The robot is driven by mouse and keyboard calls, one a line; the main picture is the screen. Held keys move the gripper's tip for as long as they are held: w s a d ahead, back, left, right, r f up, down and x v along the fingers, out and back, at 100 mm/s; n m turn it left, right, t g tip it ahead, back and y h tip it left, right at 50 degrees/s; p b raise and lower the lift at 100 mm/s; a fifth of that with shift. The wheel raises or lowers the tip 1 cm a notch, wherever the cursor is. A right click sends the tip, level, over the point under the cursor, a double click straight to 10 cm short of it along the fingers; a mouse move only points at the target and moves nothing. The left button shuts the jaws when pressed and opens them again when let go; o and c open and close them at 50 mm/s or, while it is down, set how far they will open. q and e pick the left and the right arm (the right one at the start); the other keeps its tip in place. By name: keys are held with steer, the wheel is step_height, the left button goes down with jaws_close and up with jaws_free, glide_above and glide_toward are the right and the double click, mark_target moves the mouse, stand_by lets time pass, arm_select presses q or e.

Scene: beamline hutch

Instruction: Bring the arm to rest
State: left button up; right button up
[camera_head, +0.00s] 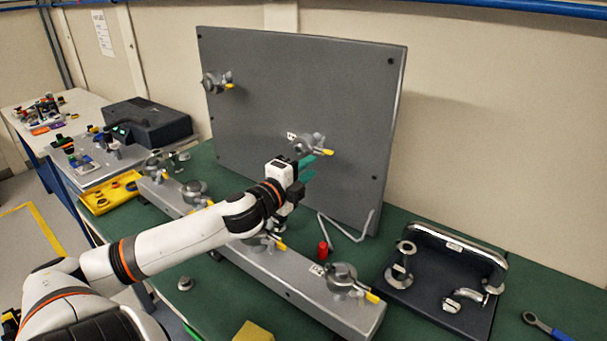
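My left arm (180,242), white with orange rings, reaches in from the lower left across the green table. My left gripper (308,168) has green fingers that stand apart, with nothing seen between them. It is in front of the grey upright panel (280,85), just below a metal clamp with a yellow handle (325,152). Whether the fingers touch the panel or clamp is hard to tell. My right gripper is not in view.
A long grey rail (300,289) with several yellow-handled clamps runs under my forearm. A dark tray (425,309) with metal pipe pieces is at the right, near a wrench (545,325). A yellow tray (97,203) lies left.

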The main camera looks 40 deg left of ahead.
arm_select(q)
steer(key=shift+s, duration=0.45)
stand_by(0.3)
